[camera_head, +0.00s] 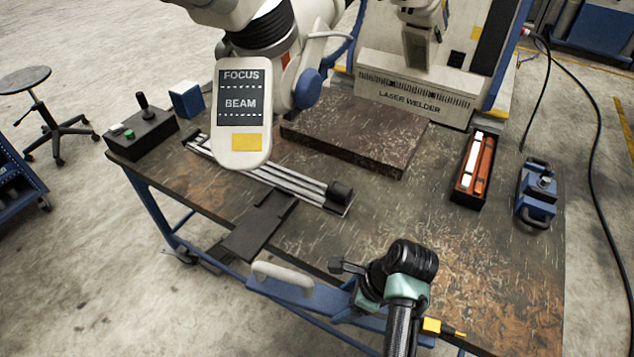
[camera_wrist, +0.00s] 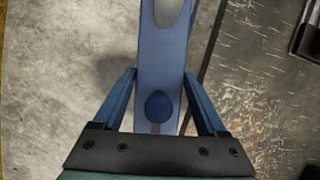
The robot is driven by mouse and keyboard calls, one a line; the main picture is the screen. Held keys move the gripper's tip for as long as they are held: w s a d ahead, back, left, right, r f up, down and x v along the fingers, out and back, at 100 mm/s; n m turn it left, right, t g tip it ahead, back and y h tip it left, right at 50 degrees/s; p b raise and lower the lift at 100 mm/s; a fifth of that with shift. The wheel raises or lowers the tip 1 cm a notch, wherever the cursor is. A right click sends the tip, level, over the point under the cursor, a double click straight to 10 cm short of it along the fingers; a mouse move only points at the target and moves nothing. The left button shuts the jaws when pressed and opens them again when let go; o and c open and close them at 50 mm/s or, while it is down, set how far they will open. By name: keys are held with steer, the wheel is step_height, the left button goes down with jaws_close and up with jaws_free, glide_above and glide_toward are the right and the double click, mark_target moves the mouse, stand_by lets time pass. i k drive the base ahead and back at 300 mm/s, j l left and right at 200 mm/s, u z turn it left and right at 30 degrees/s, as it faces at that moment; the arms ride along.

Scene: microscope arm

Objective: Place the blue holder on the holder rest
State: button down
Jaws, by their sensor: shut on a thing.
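The blue holder (camera_head: 300,295) is a long flat blue piece with a pale loop at its far end. It hangs over the front edge of the table in the head view. In the wrist view the blue holder (camera_wrist: 162,60) runs up between the two blue fingers, with a round blue knob near the palm. My gripper (camera_wrist: 160,82) is shut on it; in the head view my wrist partly hides the fingers. A flat black plate (camera_head: 258,228) reaching past the table's front edge may be the holder rest; I cannot tell for sure.
Silver rails (camera_head: 290,182) with a black end block lie behind the black plate. A rusty slab (camera_head: 360,130) and the laser welder (camera_head: 415,98) stand behind. A tool tray (camera_head: 472,170) and a blue device (camera_head: 537,195) are at right. The front right tabletop is clear.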

mark_target(248, 236)
steer(key=i+l, duration=0.15)
steer(key=i, duration=0.35)
steer(key=i+l, duration=0.1)
steer(key=i, duration=0.35)
steer(key=i+l, duration=0.15)
steer(key=i, duration=0.35)
